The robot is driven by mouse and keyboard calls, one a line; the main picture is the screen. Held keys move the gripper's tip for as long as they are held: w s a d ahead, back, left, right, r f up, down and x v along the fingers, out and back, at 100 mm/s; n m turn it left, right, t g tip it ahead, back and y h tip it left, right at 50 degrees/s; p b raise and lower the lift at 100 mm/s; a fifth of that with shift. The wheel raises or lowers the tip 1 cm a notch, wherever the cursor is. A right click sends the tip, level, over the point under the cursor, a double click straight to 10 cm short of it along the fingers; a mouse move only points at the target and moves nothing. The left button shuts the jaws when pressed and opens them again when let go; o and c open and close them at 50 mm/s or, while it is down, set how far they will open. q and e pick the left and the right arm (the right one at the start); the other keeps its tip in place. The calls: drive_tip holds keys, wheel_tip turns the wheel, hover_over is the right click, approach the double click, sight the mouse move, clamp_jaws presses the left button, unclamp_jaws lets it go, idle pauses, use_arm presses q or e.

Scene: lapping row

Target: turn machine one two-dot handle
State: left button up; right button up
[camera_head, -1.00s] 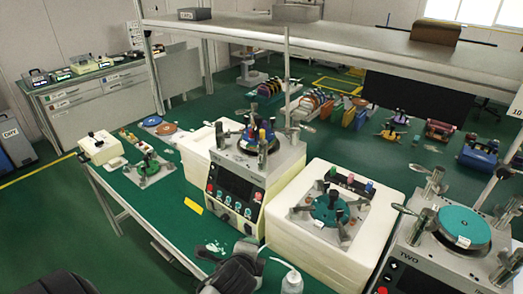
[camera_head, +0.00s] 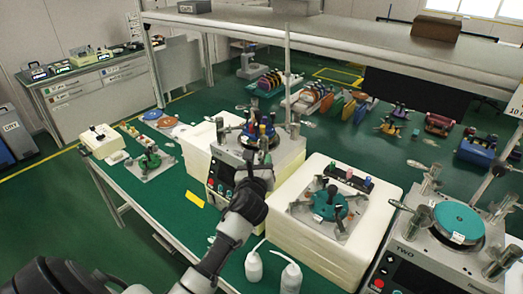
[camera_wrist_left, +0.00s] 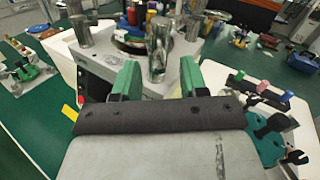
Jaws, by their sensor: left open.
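Machine one (camera_head: 222,172) is the light-coloured lapping machine mid-table, with a dark screen, a round plate with coloured pieces on top, and metal posts with handles around it. My left gripper (camera_head: 256,178) is at its front right edge, partly covering the front. In the left wrist view, the green fingers of the gripper (camera_wrist_left: 157,78) are apart, with an upright metal handle (camera_wrist_left: 157,52) between or just beyond them. I cannot tell whether they touch it. Other metal handles stand at left (camera_wrist_left: 82,30). No dot marks can be made out. My right gripper is not in view.
A white block (camera_head: 330,245) with a teal fixture (camera_head: 328,204) stands right of machine one. Machine TWO (camera_head: 415,262) is further right. A metal upright (camera_head: 288,70) and shelf (camera_head: 350,42) are behind.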

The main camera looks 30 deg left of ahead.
sight(262, 152)
use_arm(q)
drive_tip(key=shift+x, duration=2.45)
clamp_jaws()
